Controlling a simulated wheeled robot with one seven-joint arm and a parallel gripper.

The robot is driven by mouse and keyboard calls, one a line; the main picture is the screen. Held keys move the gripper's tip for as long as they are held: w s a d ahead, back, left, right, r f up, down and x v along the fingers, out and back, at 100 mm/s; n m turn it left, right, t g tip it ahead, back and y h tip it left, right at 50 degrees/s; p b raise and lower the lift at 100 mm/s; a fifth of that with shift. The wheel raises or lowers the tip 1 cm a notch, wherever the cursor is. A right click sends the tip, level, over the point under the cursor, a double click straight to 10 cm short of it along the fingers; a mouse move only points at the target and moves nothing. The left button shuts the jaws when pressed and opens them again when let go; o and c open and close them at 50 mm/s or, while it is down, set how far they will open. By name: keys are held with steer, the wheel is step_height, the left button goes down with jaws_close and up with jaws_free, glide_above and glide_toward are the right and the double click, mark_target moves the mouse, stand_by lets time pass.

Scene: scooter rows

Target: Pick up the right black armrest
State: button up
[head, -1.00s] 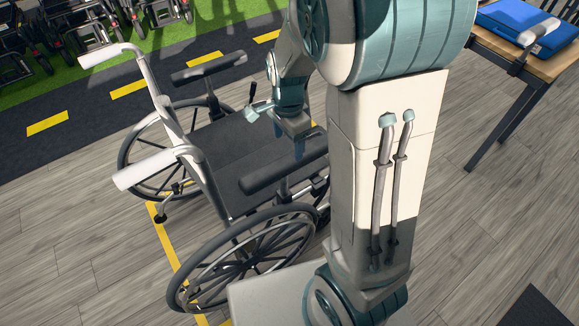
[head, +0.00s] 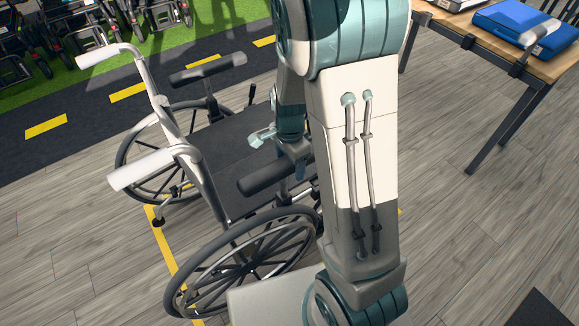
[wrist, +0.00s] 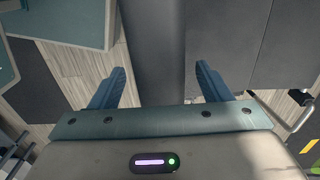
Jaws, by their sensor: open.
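The right black armrest (head: 262,177) is the nearer padded bar on the wheelchair in the head view. My gripper (head: 299,168) is at its front end, and my arm hides part of that end. In the wrist view the armrest (wrist: 155,45) is a dark grey bar running between the two blue fingers. My gripper (wrist: 161,82) is open, with a gap between each finger and the bar. The head view does not show clearly whether the fingers reach down beside it.
The wheelchair's other armrest (head: 208,69), black seat (head: 225,150) and white push handles (head: 155,168) are close by. A wooden table (head: 490,40) with blue binders (head: 520,28) stands at the upper right. Open wooden floor (head: 460,240) lies to the right.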

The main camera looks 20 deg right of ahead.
steer(key=shift+f, duration=0.25)
stand_by(0.4)
steer(key=c, duration=1.4)
